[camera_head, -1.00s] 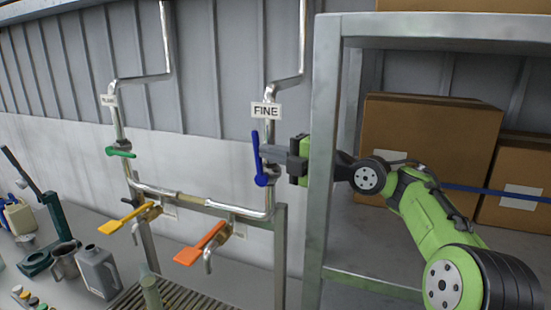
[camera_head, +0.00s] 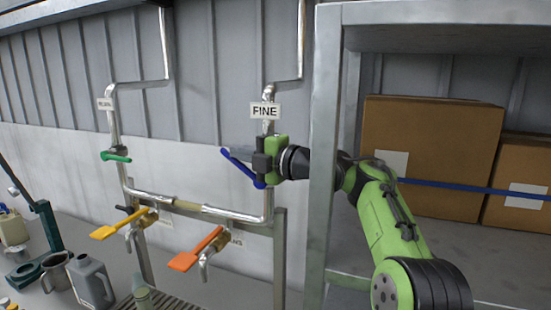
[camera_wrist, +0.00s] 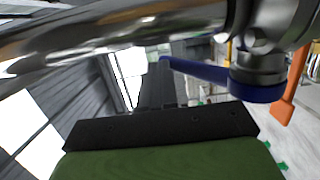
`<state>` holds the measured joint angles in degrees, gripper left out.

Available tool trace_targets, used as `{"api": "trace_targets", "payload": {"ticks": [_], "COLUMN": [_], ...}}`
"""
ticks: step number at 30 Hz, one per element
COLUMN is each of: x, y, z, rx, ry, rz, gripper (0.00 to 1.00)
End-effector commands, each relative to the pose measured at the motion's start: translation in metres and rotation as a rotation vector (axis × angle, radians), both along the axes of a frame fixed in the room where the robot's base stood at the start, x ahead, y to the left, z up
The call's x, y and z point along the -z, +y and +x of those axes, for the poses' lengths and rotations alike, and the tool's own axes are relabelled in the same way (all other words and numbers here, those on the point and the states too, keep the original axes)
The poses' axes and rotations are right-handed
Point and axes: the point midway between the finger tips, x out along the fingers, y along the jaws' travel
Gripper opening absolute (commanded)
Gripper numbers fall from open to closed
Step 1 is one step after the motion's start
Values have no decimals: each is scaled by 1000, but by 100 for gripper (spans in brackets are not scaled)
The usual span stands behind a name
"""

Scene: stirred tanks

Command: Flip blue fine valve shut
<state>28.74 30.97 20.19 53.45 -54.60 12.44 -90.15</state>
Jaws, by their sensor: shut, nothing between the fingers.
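The blue fine valve lever (camera_head: 238,164) is on the right-hand pipe below the FINE sign (camera_head: 265,111). It slants up and to the left from its hub, neither upright nor level. In the wrist view the blue lever (camera_wrist: 204,70) runs left from its hub beneath a shiny pipe. My gripper (camera_head: 259,161) is shut and empty, at the pipe just right of the lever. In the wrist view my gripper's fingers (camera_wrist: 158,85) reach close to the lever's free end. I cannot tell whether they touch it. The gripper partly hides the pipe and valve body.
A green lever (camera_head: 116,157) lies about level on the left pipe. Yellow (camera_head: 118,226) and orange (camera_head: 196,250) tap handles stick out below. A metal shelf post (camera_head: 318,170) stands close to my arm, with cardboard boxes (camera_head: 430,150) behind. Jugs (camera_head: 90,281) stand lower left.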

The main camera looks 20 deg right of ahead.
Motion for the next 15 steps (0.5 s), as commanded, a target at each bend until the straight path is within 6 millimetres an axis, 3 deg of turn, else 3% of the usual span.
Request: {"api": "trace_targets", "payload": {"ticks": [8, 15], "x": [6, 12], "y": [11, 14], "z": [8, 10], "rx": [-1, -1], "ry": [82, 81], "rz": [-115, -110], "gripper": [0, 0]}}
